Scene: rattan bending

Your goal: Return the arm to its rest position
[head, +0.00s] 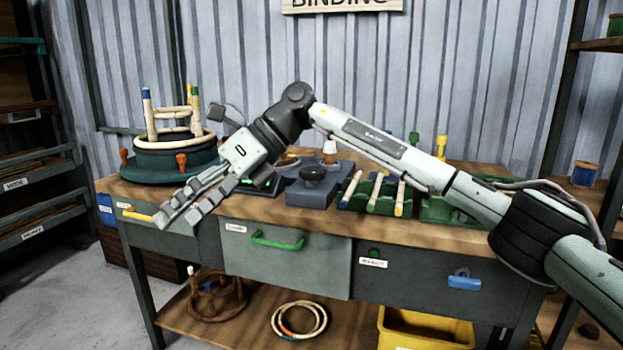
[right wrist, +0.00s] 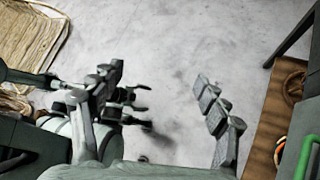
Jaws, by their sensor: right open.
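My right arm reaches in from the right across the head view. Its right gripper (head: 179,214) hangs in front of the workbench (head: 388,235), over the left part of its front edge. The fingers are spread, with nothing between them. In the right wrist view the same gripper (right wrist: 160,90) shows its segmented fingers wide apart over bare grey floor. My left gripper does not show in the head view.
A round green jig (head: 170,170) with a rattan ring and upright sticks stands at the bench's left. A dark block with a knob (head: 312,174) and a green rack (head: 350,196) of sticks lie behind the arm. A yellow bin (head: 425,330) and rattan coil (head: 299,320) are below.

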